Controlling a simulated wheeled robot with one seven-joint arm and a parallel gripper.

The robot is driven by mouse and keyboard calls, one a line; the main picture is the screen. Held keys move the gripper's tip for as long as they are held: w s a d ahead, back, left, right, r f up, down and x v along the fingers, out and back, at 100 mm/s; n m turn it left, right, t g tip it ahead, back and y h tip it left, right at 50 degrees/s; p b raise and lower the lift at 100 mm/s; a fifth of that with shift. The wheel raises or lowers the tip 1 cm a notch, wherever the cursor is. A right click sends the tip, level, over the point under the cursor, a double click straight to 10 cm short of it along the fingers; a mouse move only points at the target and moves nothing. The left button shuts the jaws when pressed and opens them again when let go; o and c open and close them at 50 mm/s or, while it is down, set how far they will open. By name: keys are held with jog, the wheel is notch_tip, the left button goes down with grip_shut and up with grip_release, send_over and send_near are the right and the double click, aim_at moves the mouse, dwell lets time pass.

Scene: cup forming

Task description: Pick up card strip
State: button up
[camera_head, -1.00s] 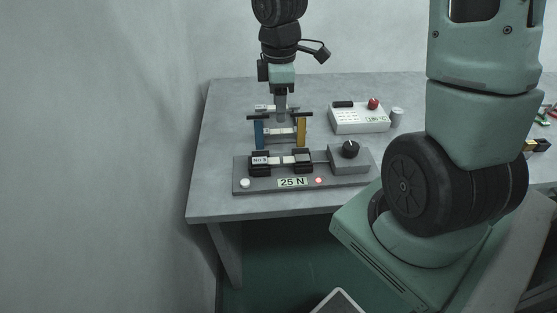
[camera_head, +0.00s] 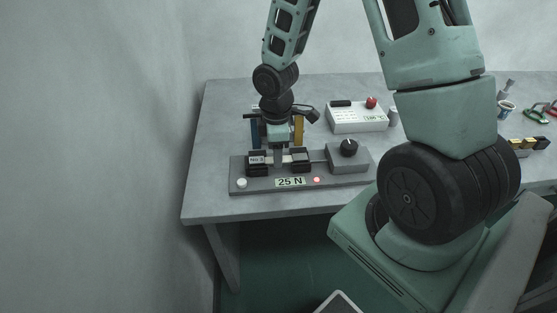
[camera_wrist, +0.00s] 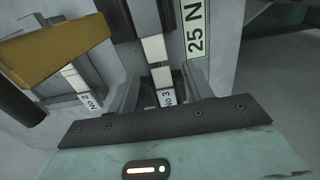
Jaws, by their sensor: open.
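The card strip, labelled No 3 (camera_head: 257,160), lies across the two black clamps of a grey tester (camera_head: 345,180). In the wrist view the pale card strip (camera_wrist: 153,48) runs between dark blocks, with its label below. My gripper (camera_head: 278,163) points down over the middle of the strip, between the clamps. In the wrist view the two fingers of my gripper (camera_wrist: 163,88) stand apart, one on each side of the strip, and are not closed on it. The exact height of the fingertips over the strip is hard to tell.
Close behind the tester stands a rack with a blue post (camera_head: 255,131) and a yellow post (camera_head: 299,130); a second strip labelled No 2 (camera_wrist: 88,101) lies there. A white box with a red button (camera_head: 371,102) stands behind right. The table's left part is clear.

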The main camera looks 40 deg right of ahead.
jog(key=shift+f, duration=0.5)
jog(key=c, duration=1.1)
jog(key=shift+o, duration=0.2)
